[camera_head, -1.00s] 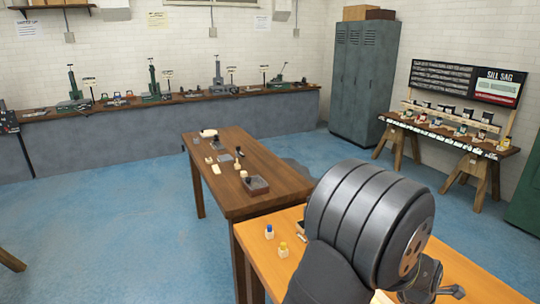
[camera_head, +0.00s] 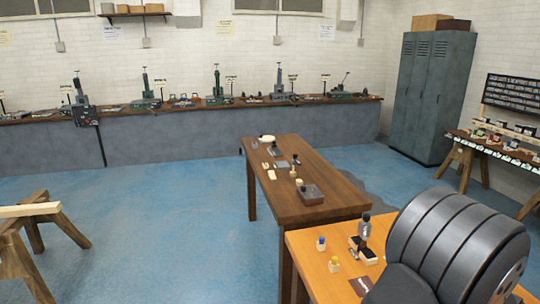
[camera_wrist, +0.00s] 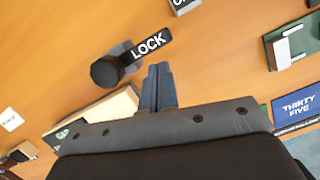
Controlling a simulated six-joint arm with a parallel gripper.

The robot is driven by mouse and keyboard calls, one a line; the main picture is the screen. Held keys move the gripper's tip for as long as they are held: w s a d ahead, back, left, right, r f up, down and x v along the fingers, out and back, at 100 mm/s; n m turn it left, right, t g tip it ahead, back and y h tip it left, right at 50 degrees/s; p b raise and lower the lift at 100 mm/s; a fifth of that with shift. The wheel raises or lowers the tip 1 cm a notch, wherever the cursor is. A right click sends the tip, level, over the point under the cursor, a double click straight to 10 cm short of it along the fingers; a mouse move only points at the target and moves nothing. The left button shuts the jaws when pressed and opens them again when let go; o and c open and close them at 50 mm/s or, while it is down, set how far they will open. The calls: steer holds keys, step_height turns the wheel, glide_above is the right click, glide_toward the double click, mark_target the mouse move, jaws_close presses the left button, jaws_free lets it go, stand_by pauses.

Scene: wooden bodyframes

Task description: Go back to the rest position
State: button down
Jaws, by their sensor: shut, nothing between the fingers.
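My gripper (camera_wrist: 158,86) shows in the wrist view, its two narrow fingers shut together with nothing between them. It is over the orange wooden table (camera_wrist: 215,75). The orange table (camera_head: 308,262) shows in front of me there.
On the orange table are a blue-topped bottle (camera_head: 320,244), a yellow-topped bottle (camera_head: 334,265) and a stamp-like piece (camera_head: 363,238). A green item (camera_wrist: 290,45) and a THIRTY FIVE card (camera_wrist: 297,106) lie right in the wrist view. A dark brown table (camera_head: 290,212) stands beyond; blue floor (camera_head: 165,220) is open at left.

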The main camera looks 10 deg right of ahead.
steer(key=a, duration=0.3)
steer(key=shift+r, duration=0.3)
steer(key=v, duration=0.9)
steer(key=x, duration=1)
steer(key=shift+w, duration=0.1)
steer(key=d, duration=0.4)
steer(key=shift+w+a+r, duration=0.1)
steer(key=shift+r, duration=0.1)
steer(key=a, duration=0.1)
steer(key=w+a, duration=0.1)
steer(key=a, duration=0.3)
steer(key=shift+w+a+r, duration=0.15)
steer(key=shift+w, duration=0.25)
steer(key=v, duration=0.9)
steer(key=w+d+r+n+y, duration=0.1)
steer(key=d+r+n+y, duration=0.1)
steer(key=d+r, duration=0.7)
steer(key=shift+w+d+r+n+t+y, duration=0.3)
steer(key=shift+w+d+n+y, duration=0.1)
steer(key=shift+d+n, duration=0.1)
